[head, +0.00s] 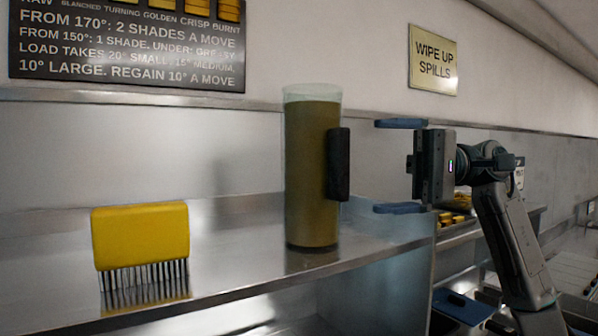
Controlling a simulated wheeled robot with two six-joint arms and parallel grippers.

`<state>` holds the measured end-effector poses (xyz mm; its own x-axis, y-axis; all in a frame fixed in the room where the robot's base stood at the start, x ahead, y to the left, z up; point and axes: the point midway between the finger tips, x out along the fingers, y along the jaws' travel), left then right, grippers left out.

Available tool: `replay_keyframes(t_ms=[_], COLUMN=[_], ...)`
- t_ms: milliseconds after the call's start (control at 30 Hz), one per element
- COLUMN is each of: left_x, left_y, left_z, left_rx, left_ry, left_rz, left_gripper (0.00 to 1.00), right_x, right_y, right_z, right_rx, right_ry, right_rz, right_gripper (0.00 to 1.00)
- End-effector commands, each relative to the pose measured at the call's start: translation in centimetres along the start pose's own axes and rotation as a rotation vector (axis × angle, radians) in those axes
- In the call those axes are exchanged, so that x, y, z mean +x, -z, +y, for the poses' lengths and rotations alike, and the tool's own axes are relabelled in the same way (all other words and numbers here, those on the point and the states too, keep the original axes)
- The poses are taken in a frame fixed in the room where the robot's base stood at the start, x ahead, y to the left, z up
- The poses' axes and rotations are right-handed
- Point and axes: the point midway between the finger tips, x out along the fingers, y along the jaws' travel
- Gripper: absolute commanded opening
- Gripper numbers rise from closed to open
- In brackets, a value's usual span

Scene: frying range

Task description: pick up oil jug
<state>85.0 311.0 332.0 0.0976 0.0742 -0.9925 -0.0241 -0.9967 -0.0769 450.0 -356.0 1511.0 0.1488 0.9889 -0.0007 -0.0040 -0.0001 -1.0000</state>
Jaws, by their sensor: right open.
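The oil jug (311,180) is a tall clear cylinder nearly full of brownish-yellow oil. It stands upright on a metal shelf (235,262), near the shelf's right end. A black handle (339,164) is on its right side. My right gripper (380,166) is just right of the handle in the picture. Its two blue fingers are spread, one above the other, and point left toward the jug. Nothing is between them, and they look apart from the handle. My left gripper is not in view.
A yellow block with metal bristles or pins (140,235) stands on the shelf at left. The shelf between it and the jug is clear. A metal wall is close behind. Below right are trays with yellow pieces (459,202) and a dark blue bin (461,306).

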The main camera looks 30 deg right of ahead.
Motion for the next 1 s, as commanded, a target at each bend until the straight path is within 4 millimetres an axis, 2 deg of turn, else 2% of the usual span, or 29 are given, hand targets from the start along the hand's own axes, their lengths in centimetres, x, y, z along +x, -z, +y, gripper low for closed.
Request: replay_keyframes(t_ms=[300,467,800,1000], left_x=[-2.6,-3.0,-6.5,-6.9], left_y=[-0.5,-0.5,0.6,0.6], left_z=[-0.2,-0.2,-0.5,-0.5], left_rx=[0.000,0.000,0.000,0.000], left_ry=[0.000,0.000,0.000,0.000], left_rz=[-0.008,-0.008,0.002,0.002], left_gripper=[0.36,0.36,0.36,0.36], right_x=[4.6,5.5,9.4,10.4], right_y=[-0.1,-0.1,-0.6,-0.6], right_z=[-0.3,-0.2,-0.7,-0.3], right_rx=[0.000,0.001,0.000,0.001], right_ry=[-0.001,0.001,0.001,0.001], right_rz=[-0.003,-0.001,-0.004,-0.001], right_gripper=[1.00,1.00,1.00,1.00])
